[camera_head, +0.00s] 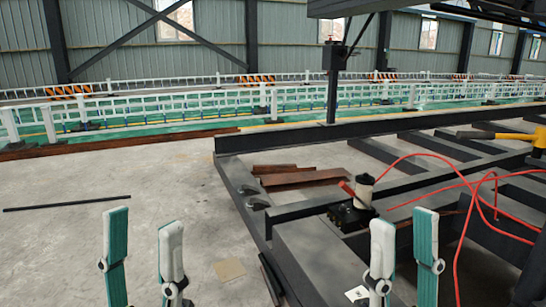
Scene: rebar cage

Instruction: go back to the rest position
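My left gripper (143,222) points up at the bottom left of the head view, with its two teal and white fingers wide apart and nothing between them. My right gripper (404,220) points up at the bottom, right of the middle, also open and empty. Its fingers stand in front of a dark steel frame (310,250). Neither gripper visibly holds anything. The arms behind the fingers are out of the picture.
A black and white device (364,190) with a red cable (470,182) sits on the frame. A yellow tool (510,136) lies at the right. Rusty bars (300,178) and a thin dark rod (65,203) lie on the floor. The concrete floor at left is mostly clear.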

